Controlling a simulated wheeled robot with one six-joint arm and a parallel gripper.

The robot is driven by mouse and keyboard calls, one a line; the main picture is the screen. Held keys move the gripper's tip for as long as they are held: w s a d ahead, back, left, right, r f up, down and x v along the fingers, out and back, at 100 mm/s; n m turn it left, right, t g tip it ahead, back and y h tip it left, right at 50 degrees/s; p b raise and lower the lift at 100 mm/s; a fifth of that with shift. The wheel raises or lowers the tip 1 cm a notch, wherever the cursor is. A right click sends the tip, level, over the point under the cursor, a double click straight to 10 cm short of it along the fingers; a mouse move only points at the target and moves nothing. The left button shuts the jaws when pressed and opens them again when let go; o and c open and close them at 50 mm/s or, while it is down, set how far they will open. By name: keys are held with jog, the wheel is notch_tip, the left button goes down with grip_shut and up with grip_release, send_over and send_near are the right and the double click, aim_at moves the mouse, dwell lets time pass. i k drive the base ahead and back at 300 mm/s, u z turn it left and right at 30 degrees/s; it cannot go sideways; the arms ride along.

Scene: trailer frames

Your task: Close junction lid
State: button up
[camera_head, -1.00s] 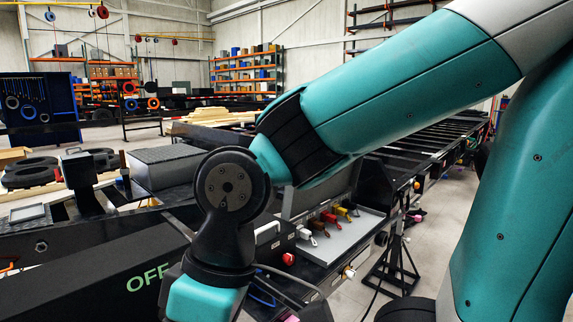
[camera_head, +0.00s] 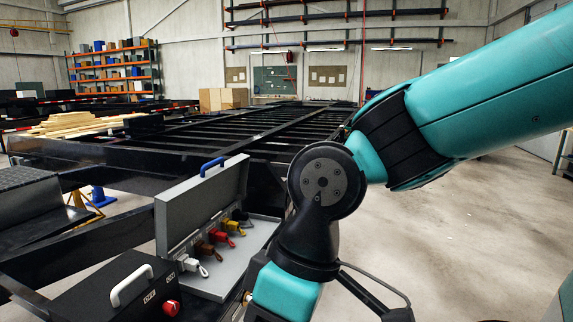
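The junction box (camera_head: 208,277) is a grey case on the trailer frame at the lower middle left. Its lid (camera_head: 203,203) stands raised, tilted back, with a blue handle (camera_head: 212,166) on its top edge. Several coloured plugs, white, brown, red and yellow, show inside, with the red plug (camera_head: 221,237) near the middle. My arm comes in from the right and its wrist is just right of the box. My gripper is outside the view, below the bottom edge.
A black box (camera_head: 112,292) with a white handle and a red knob (camera_head: 171,307) stands left of the junction box. The black trailer frame (camera_head: 250,130) stretches behind. Lumber (camera_head: 75,124) lies at the left. Open floor (camera_head: 480,230) is on the right.

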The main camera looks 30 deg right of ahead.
aim_at(180, 210)
jog(key=z, duration=0.25)
jog(key=k, duration=0.6)
jog(key=z, duration=0.35)
jog(key=i, duration=1.8)
jog(key=u, duration=0.65)
